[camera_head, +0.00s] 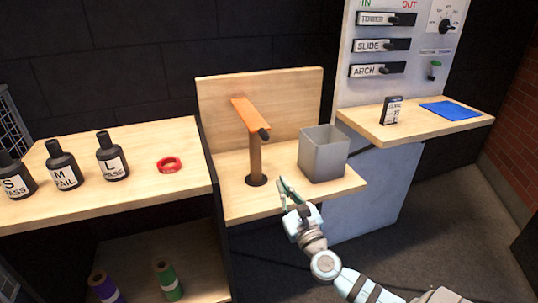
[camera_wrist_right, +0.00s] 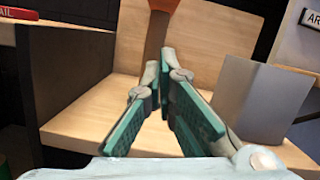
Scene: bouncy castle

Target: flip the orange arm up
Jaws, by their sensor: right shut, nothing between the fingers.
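The orange arm (camera_head: 249,114) sits on top of a brown post (camera_head: 255,157) on the middle wooden stand. It slopes down toward the front and has a dark knob (camera_head: 264,134) at its near end. In the right wrist view only a bit of orange (camera_wrist_right: 164,4) shows above the post (camera_wrist_right: 154,38). My right gripper (camera_head: 282,186) is shut and empty, low in front of the post and left of the grey bin. It also shows in the right wrist view (camera_wrist_right: 160,75), pointing toward the post. My left gripper is out of view.
A grey open bin (camera_head: 323,158) stands right of the post. A right shelf (camera_head: 395,137) holds a small black card holder (camera_head: 391,111) and a blue cloth (camera_head: 450,110), below a lever panel (camera_head: 405,40).

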